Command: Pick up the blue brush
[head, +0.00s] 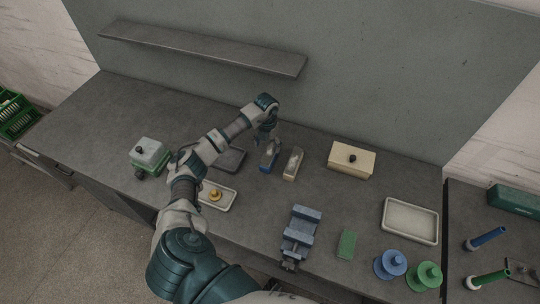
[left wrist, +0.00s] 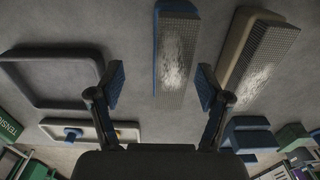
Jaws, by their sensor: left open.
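The blue brush (head: 269,158) lies on the grey table beneath my left gripper (head: 270,142), which partly hides it in the head view. In the left wrist view the blue brush (left wrist: 177,52) shows a blue back edge and a grey bristle face, in front of my left gripper (left wrist: 160,86). The two fingers are spread apart with nothing held, and the brush lies to the right of the middle between them. My right gripper is not in view.
A beige brush (head: 293,163) lies close right of the blue one, also seen in the left wrist view (left wrist: 258,50). A dark tray (head: 232,160) lies to the left. A cream box (head: 351,158) and a blue vise (head: 300,232) stand to the right. A shelf (head: 200,46) hangs behind.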

